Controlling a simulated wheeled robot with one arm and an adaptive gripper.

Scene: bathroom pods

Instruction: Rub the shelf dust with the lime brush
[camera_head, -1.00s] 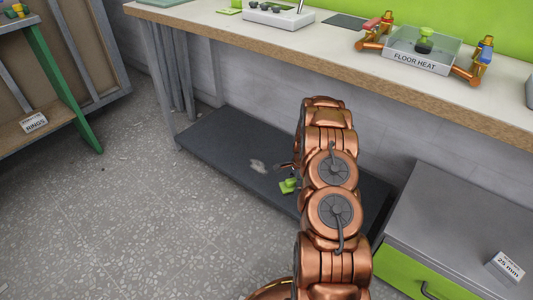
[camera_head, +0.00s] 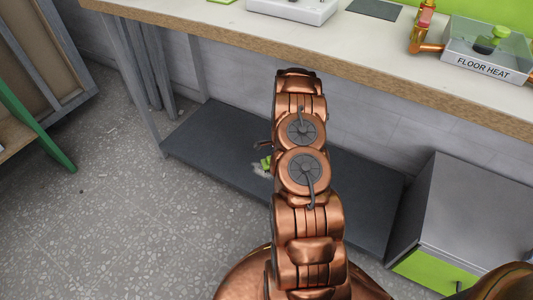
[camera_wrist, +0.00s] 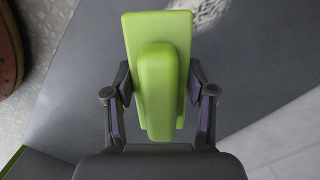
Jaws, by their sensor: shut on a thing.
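My gripper (camera_wrist: 160,92) is shut on the lime brush (camera_wrist: 158,72), with one finger on each side of its raised handle. In the head view, the lime brush (camera_head: 266,161) shows as a small green piece, partly hidden behind my arm. The pale dust patch (camera_head: 257,170) lies on the dark low shelf (camera_head: 220,135), right beside the brush in that view. In the wrist view the dust (camera_wrist: 208,12) is at the top edge, just past the brush's upper right corner. I cannot tell whether the brush touches the shelf.
The worktop (camera_head: 190,20) overhangs the low shelf from behind and above. A grey cabinet with a lime drawer (camera_head: 430,270) stands close to the shelf's right end. A green-legged rack (camera_head: 38,130) is at the left. The speckled floor (camera_head: 130,220) in front is clear.

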